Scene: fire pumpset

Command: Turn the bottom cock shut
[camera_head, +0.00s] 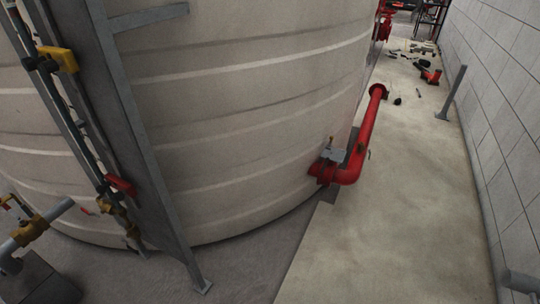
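A level gauge with thin upright tubes (82,125) runs down the left front of the big cream tank (235,110). Near its lower end is a brass cock (113,204) with a red lever (121,185). The lever slants down to the right; I cannot tell from this view whether the cock is open or shut. Higher up the gauge is a dark fitting with a yellow lever (60,58). My gripper is not in view, so its state and distance from the cock are not shown.
A grey steel upright (145,140) stands close right of the gauge. A brass valve (30,230) on a grey pipe is at lower left. A red pipe (360,140) leaves the tank at right. Pale floor (400,220) is clear there; loose parts lie farther back.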

